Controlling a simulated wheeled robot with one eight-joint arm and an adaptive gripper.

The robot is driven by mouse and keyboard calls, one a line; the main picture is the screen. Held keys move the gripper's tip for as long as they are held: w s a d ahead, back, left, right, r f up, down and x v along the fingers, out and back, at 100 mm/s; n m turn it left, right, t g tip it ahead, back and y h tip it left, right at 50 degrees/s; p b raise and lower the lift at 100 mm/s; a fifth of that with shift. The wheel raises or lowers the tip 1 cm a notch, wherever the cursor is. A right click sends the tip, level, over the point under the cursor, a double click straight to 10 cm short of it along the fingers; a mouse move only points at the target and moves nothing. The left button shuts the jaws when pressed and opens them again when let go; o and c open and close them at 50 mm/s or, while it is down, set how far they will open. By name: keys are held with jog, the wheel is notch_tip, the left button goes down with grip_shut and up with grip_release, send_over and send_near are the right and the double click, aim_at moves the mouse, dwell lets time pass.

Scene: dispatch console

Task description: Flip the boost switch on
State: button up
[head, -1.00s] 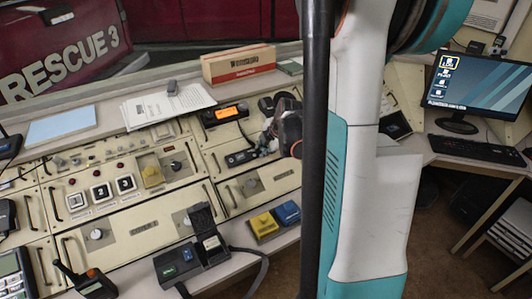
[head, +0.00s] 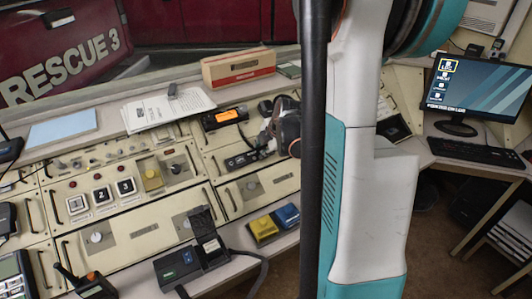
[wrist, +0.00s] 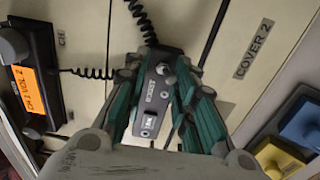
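The boost switch box (wrist: 157,92) is a small grey box labelled BOOST. In the wrist view it shows between my fingers, with a round silver knob or stud at its far end and a light rocker-like part (wrist: 149,124) near its closer end. Whether the switch is on I cannot tell. My gripper (wrist: 155,76) is open, with one green-and-grey finger on each side of the box; contact is not clear. In the head view my gripper (head: 268,140) is close by the dark box (head: 240,161) on the console, partly hidden by its own links.
A radio with an orange display (wrist: 26,88) stands left of the box, with coiled cords nearby. A panel marked COVER 2 (wrist: 254,48) lies to the right, then blue (wrist: 314,122) and yellow (wrist: 280,160) blocks. Numbered buttons (head: 101,194) sit further left on the console.

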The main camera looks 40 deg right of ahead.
jog(key=shift+w+d+r, duration=0.1)
jog(key=shift+w+r, duration=0.1)
jog(key=shift+w, duration=0.2)
jog(key=shift+s, duration=0.1)
jog(key=shift+p+v, duration=1.95)
jog(key=shift+v, duration=1)
